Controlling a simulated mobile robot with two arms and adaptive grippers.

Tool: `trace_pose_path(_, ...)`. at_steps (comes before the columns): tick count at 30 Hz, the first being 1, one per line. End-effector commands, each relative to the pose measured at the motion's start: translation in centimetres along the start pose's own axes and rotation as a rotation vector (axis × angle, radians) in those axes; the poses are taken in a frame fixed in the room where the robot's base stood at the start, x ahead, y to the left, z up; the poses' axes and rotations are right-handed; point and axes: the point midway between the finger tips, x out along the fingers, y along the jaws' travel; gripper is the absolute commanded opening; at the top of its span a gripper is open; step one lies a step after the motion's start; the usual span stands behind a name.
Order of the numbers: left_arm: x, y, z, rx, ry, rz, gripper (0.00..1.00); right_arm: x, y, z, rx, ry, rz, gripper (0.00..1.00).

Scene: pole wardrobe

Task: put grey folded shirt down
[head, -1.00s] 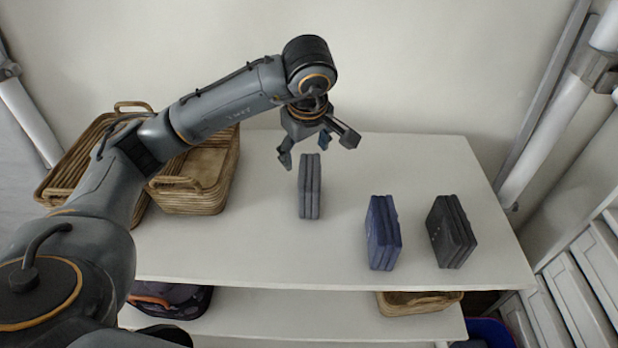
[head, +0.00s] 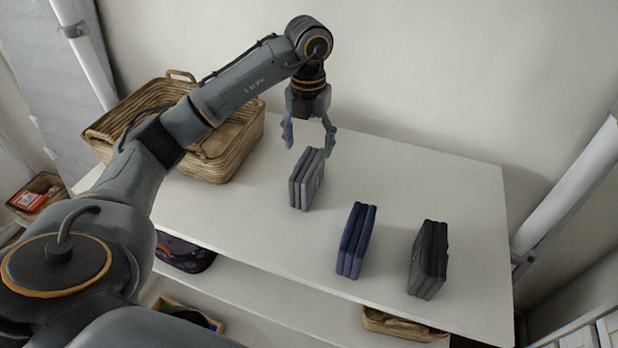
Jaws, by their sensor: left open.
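The grey folded shirt (head: 307,180) stands upright on its edge on the white shelf top, left of two other folded shirts. My left gripper (head: 309,149) is right above and behind the grey shirt with its fingers apart and pointing down. The gripper holds nothing; whether a fingertip touches the shirt's top edge I cannot tell. My right gripper does not show.
A navy folded shirt (head: 356,240) and a black folded shirt (head: 428,260) stand on the white shelf (head: 260,222) to the right. Wicker baskets (head: 228,155) stand at the back left. A lower shelf holds a dark bag (head: 185,254). The back right of the top is clear.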

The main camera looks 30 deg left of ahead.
Motion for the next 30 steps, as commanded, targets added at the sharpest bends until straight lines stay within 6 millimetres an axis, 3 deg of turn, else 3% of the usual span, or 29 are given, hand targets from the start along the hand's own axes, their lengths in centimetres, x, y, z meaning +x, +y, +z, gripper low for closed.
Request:
trace_pose_path(9, 5.7, 0.0, 0.0, 0.004, 0.002, 0.000, 0.70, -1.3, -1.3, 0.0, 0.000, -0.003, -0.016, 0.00)
trace_pose_path(14, 6.7, 0.0, 0.0, 0.005, -0.001, 0.001, 0.70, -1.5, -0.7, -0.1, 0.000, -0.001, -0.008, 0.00)
trace_pose_path(21, 9.6, 0.5, 0.5, 0.005, 0.004, 0.001, 0.70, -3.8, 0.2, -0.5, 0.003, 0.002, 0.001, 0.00)
trace_pose_path(25, 11.3, 0.4, 0.5, 0.005, 0.001, 0.001, 0.70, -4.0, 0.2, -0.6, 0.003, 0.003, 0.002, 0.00)
trace_pose_path(30, 11.9, 0.4, 0.6, 0.006, -0.002, 0.000, 0.70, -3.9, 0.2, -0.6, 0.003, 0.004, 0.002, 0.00)
